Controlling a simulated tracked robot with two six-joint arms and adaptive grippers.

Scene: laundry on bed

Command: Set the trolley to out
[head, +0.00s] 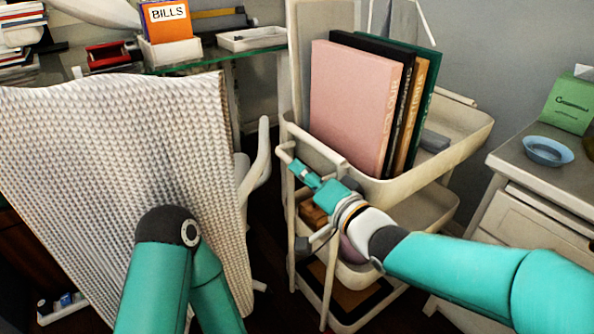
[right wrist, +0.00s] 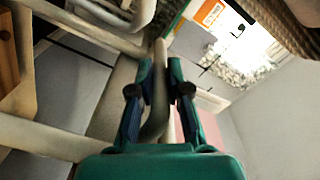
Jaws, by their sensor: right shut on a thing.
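The cream trolley (head: 448,152) stands right of centre in the head view, between the desk and the drawer unit. It has several tiers and a tubular handle (head: 322,152) on its near left end. My right gripper (head: 301,171) is at that end of the trolley, reaching in from the lower right. In the right wrist view its two fingers are closed on a pale tube of the trolley (right wrist: 158,88), which runs between them. The exact contact is small in the head view. My left arm shows at the lower left, but its gripper is hidden or out of frame.
A white textured chair (head: 120,150) stands close on the left, before a glass desk (head: 262,53) with a bills box (head: 168,28). A drawer unit (head: 545,205) with a blue bowl (head: 548,151) is close on the right.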

